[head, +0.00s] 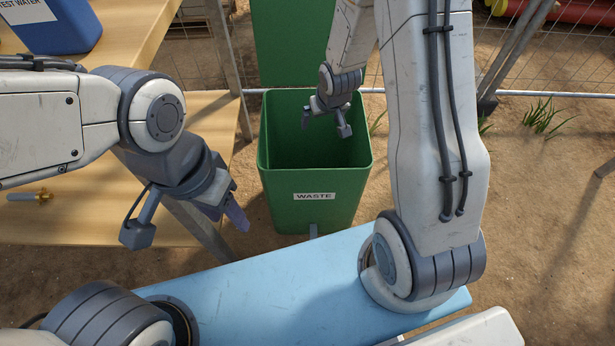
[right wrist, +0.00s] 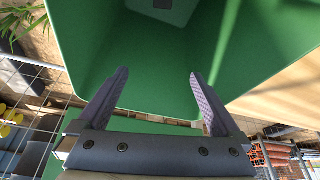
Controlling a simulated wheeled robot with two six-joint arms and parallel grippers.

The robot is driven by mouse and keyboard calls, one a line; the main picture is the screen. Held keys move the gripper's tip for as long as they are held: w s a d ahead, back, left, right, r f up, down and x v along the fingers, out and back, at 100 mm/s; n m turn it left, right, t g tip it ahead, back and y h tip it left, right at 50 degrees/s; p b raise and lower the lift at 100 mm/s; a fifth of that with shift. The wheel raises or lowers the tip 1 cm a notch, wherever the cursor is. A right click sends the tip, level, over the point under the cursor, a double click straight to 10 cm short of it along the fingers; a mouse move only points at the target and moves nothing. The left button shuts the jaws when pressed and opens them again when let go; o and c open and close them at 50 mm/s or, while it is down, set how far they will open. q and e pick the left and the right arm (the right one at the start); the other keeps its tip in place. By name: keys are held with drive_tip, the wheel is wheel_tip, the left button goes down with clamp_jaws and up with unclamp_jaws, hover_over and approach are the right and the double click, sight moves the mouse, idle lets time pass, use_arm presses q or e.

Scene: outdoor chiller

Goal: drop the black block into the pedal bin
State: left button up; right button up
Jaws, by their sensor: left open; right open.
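The green pedal bin (head: 315,212), labelled WASTE, stands open on the ground, with its lid (head: 290,45) raised behind it. My right gripper (head: 326,124) is over the bin's mouth, open, with nothing between its fingers. In the right wrist view its spread fingers (right wrist: 158,95) point into the green interior (right wrist: 155,75). A small dark square shape (right wrist: 163,4) shows deep inside at the top edge of that view. It may be the black block, but I cannot be sure. No block shows in the head view. My left gripper (head: 188,222) is open and empty, left of the bin.
A wooden bench (head: 75,222) with a shelf is on the left. A blue container (head: 55,32) stands on its top and a small tool (head: 32,196) lies on the lower board. A wire fence (head: 560,60) runs behind. Bare ground (head: 545,215) is free at the right.

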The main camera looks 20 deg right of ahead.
drive_tip(key=p+v, duration=0.4)
drive_tip(key=v, duration=0.5)
drive_tip(key=shift+r+p, duration=0.2)
drive_tip(key=shift+p, duration=0.2)
drive_tip(key=shift+s+a, duration=0.1)
